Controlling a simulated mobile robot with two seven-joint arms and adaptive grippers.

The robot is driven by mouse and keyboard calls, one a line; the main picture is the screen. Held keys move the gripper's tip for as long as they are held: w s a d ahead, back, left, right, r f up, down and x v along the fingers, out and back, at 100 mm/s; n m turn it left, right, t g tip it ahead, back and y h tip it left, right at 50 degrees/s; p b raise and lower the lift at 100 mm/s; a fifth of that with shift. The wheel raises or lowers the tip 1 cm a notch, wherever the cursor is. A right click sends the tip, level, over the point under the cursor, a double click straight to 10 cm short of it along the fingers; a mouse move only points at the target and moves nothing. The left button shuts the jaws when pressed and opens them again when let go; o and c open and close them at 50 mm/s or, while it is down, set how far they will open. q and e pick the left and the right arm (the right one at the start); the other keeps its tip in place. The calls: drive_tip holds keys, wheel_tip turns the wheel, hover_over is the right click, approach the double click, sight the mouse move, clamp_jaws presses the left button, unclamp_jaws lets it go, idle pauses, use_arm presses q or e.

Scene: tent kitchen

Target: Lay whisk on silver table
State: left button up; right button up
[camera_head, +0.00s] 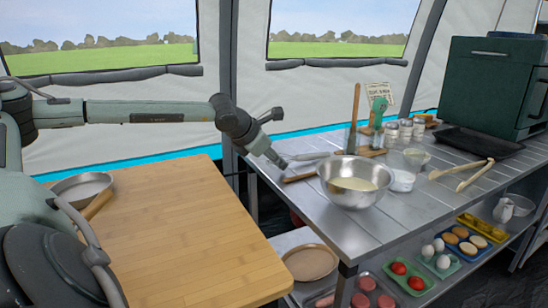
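The silver table (395,213) stands on the right, with a slatted metal top. My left gripper (280,162) points down to the right at the table's back left corner. Its fingers are small and look close together; I cannot tell whether they are open or shut, or hold anything. A slim pale grey item (310,156) lies just right of the fingertips; I cannot tell whether it is the whisk. I make out no whisk for certain. My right gripper is not in view.
The silver table's front is clear.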

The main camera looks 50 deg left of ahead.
use_arm(q)
drive_tip(key=o, duration=0.4)
drive_tip(key=shift+c, duration=0.2)
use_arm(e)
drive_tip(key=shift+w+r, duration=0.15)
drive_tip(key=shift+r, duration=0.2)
use_arm(q)
drive_tip(key=shift+s+r, duration=0.1)
drive_tip(key=shift+r, duration=0.05)
drive_tip(key=b+v, duration=0.1)
drive_tip(key=v, duration=1.1)
drive_tip(key=shift+b, duration=0.3)
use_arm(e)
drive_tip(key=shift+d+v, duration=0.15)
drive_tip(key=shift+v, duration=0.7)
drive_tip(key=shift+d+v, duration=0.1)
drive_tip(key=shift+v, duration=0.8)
